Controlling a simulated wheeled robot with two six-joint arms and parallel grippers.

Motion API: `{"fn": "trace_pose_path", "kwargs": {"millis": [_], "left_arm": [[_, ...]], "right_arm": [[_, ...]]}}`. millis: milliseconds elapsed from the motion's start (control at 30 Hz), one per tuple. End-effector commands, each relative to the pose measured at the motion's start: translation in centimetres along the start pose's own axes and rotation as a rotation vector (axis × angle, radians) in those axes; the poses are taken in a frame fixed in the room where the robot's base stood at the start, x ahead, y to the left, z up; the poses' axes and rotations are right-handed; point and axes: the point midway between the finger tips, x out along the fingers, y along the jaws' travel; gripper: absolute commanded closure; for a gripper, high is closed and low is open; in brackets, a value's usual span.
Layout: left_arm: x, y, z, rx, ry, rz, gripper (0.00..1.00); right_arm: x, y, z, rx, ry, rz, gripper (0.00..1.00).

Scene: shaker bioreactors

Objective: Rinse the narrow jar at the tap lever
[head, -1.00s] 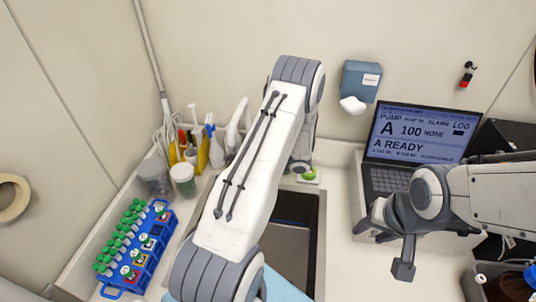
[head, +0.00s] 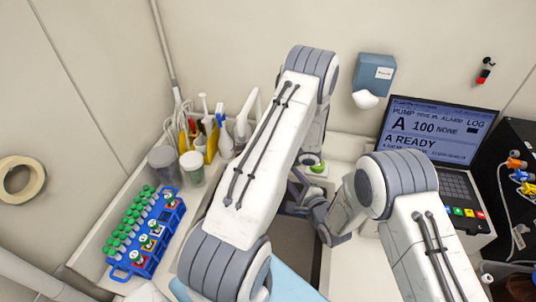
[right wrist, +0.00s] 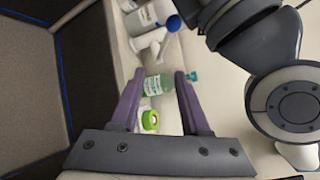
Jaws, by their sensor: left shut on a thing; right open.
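My right gripper (head: 297,185) reaches over the back of the sink (head: 297,250), behind my left forearm. In the right wrist view its fingers (right wrist: 158,88) stand apart with nothing held. Beyond them are a round green-topped thing (right wrist: 150,120) and a green bottle (right wrist: 165,84) with a teal top. The green-topped thing also shows in the head view (head: 318,166), at the sink's back edge. I cannot tell whether it belongs to the tap. My left forearm crosses the sink and hides my left gripper. I cannot make out the narrow jar or the tap lever.
Bottles and tools crowd the back left. A laptop-like screen (head: 437,128) stands right. My two arms are close together over the sink.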

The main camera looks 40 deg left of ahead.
Motion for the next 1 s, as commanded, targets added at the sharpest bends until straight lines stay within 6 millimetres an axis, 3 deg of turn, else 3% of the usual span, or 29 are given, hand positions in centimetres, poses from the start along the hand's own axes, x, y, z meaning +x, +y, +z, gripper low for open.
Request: {"fn": "trace_pose_path", "kwargs": {"millis": [200, 433, 1000], "left_arm": [[0.0, 0.0, 0.1, 0.000, -0.001, 0.000, 0.77], [0.0, 0.0, 0.0, 0.000, -0.001, 0.000, 0.77], [0.0, 0.0, 0.0, 0.000, -0.001, 0.000, 0.77]], "right_arm": [[-0.1, 0.6, 2.3, 0.238, -0.152, -0.120, 0.54], [0.7, 0.4, 3.0, 0.298, -0.195, -0.148, 0.54], [9.6, -1.1, 4.5, 0.295, -0.192, -0.147, 0.54]]}}
